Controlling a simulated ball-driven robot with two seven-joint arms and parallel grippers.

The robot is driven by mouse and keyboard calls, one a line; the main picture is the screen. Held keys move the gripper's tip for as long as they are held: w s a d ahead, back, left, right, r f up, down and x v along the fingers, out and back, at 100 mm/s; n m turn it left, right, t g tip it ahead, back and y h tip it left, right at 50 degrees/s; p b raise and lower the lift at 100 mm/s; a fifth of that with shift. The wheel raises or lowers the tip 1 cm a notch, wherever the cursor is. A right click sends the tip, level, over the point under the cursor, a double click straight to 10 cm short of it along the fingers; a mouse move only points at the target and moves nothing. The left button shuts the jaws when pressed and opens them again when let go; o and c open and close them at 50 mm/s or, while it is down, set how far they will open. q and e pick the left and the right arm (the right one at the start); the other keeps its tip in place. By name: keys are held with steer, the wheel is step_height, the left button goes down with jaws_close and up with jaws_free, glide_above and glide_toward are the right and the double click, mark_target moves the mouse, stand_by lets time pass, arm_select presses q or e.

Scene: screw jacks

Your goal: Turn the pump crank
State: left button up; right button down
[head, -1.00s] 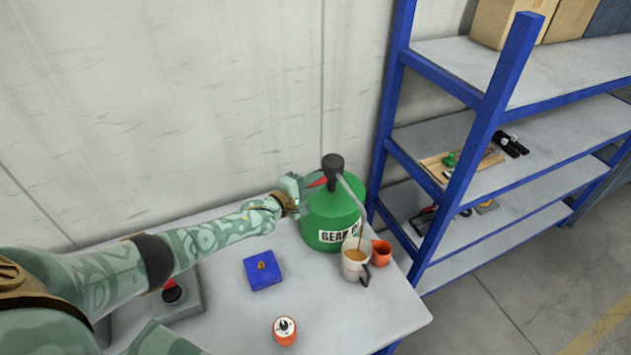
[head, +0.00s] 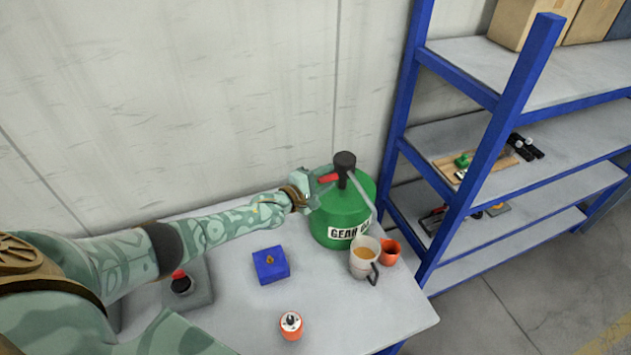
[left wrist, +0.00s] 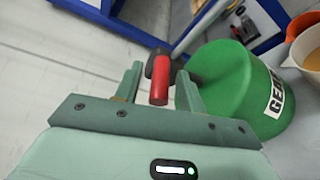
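The green gear oil can (head: 343,214) stands at the back right of the table, with a dark pump head (head: 344,160) on top. A red crank handle (head: 329,178) sticks out from the pump head to the left. It also shows in the left wrist view (left wrist: 159,88). My left gripper (head: 318,186) is beside the pump at the handle. In the left wrist view its fingers (left wrist: 157,88) are apart, with the handle between them and gaps on both sides. A spout runs down to a cup (head: 363,270) holding brownish liquid. My right gripper is not in view.
An orange cup (head: 389,251) stands right of the cup. A blue block (head: 271,265), an orange-and-white round item (head: 291,326) and a grey box with a red-topped knob (head: 195,289) are on the table (head: 348,320). Blue-framed shelves (head: 474,200) stand close on the right.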

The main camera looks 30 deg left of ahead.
arm_select(q)
steer(key=p+v, duration=0.1)
steer(key=v, duration=1.5)
steer(key=w+a+f+m+h+b, duration=0.25)
steer(key=a+f+m+b, duration=0.6)
steer(key=b, duration=1.25)
step_height(320, 180, up, 7)
steer(key=d+m+g+h+b, duration=0.2)
steer(key=d+m+h, duration=0.15)
steer(key=m, duration=1.45)
steer(key=x, duration=1.5)
steer(key=shift+w+f, duration=0.2)
steer(key=shift+f, duration=0.05)
